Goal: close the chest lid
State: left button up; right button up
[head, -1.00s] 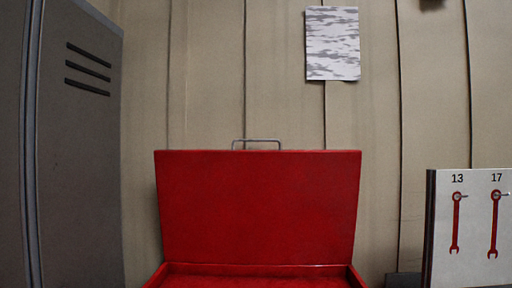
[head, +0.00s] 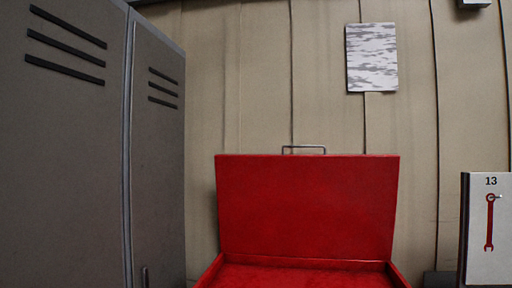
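The red chest (head: 290,273) stands in the lower middle of the head view, cut off by the bottom edge. Its red lid (head: 307,207) is open and stands about upright behind the box. A metal handle (head: 304,148) sits on the lid's top edge. The part of the chest's inside that shows looks red and empty. The chest's front and lower parts are out of view. Neither of my grippers shows in the head view.
Grey metal lockers (head: 75,160) stand on the left, near the chest. A white panel (head: 487,245) with a red wrench picture marked 13 stands at the right edge. A paper sheet (head: 371,58) hangs on the beige wall (head: 265,80) behind.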

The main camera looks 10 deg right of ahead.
aim_at(342, 207)
jog(key=u, duration=0.05)
jog(key=i, duration=0.9)
jog(key=z, duration=0.25)
